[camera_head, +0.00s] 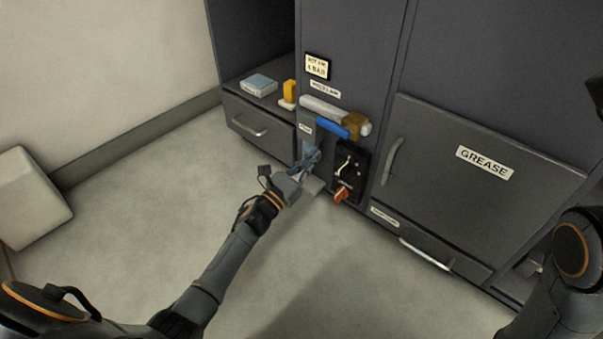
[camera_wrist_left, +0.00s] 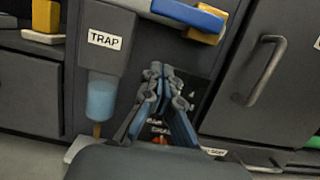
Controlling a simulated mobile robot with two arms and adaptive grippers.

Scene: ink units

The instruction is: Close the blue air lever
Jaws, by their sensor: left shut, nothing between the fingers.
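The blue air lever (camera_head: 331,128) sits on a brass valve body (camera_head: 356,122) on a pale pipe (camera_head: 322,108) at the cabinet front. It lies roughly along the pipe.
A trap with a bluish bowl (camera_wrist_left: 101,98) hangs left of the left fingers. A black switch panel (camera_head: 347,165) with a red-orange handle (camera_head: 342,194) is to the right. The GREASE door (camera_head: 450,165) has a protruding handle (camera_head: 392,161). A yellow item and box sit on the left shelf.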

